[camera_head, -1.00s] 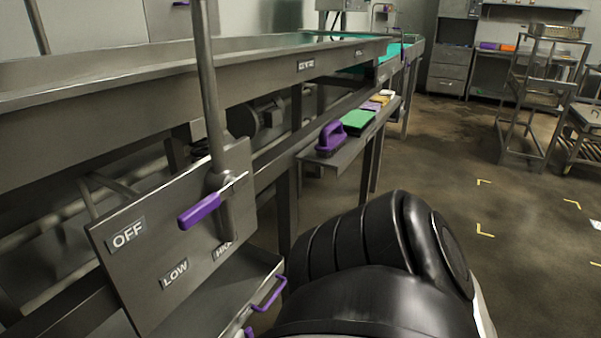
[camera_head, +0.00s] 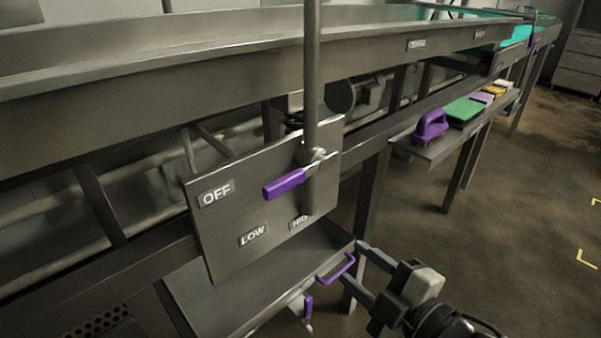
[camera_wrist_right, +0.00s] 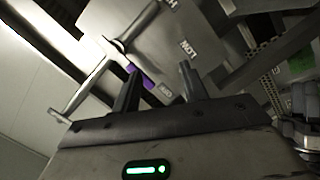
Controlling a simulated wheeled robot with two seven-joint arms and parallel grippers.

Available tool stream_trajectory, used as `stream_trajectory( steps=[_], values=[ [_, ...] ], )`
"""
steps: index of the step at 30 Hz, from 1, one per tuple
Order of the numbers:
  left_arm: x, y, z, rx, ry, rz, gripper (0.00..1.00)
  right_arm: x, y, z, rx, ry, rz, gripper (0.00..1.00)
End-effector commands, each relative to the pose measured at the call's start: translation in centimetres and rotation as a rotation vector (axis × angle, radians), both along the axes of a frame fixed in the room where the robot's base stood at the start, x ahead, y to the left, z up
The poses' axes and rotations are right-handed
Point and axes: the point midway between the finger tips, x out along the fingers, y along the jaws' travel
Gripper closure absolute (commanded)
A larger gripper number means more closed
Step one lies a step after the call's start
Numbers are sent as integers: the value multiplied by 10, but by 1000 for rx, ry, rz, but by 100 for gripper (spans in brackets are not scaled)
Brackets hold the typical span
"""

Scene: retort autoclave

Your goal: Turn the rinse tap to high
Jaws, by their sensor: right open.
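The rinse tap's purple lever (camera_head: 286,184) sits on a vertical pipe in front of a grey panel (camera_head: 240,225) marked OFF, LOW and HIGH. The lever points left and slightly down, toward the OFF side. The HIGH label (camera_head: 298,222) is partly hidden by the pipe. My right gripper (camera_head: 355,262) is open, below and right of the lever and apart from it, near a purple tray handle. In the right wrist view, the open fingers (camera_wrist_right: 159,72) show with the purple lever (camera_wrist_right: 146,79) beyond them, close to the left finger in the picture. My left gripper is not in view.
A tray with a purple handle (camera_head: 337,267) sits below the panel. A small purple-handled valve (camera_head: 308,308) hangs beneath it. A shelf (camera_head: 430,150) at right holds a purple brush (camera_head: 430,126) and a green pad (camera_head: 464,110). A long steel trough (camera_head: 160,65) runs above. Open floor lies at right.

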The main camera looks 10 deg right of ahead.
Motion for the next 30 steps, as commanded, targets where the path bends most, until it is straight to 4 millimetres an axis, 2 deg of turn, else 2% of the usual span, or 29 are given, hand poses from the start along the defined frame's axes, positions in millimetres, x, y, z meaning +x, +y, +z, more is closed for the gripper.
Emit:
stream_trajectory(
  steps=[1, 3, 6, 13, 24, 30],
  values=[
    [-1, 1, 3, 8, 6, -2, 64, 2, 3, 31, -123, -127, 60, 56],
    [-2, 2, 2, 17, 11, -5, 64, 2, 6, 55, -250, -257, 112, 56],
    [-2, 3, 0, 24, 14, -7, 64, 1, 10, 72, -353, -362, 148, 56],
    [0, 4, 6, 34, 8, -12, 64, 21, 25, 78, -375, -389, 155, 56],
    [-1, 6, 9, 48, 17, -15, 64, 86, 73, 77, -372, -384, 154, 56],
    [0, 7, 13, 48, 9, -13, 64, 114, 93, 75, -372, -381, 155, 56]
  ],
)
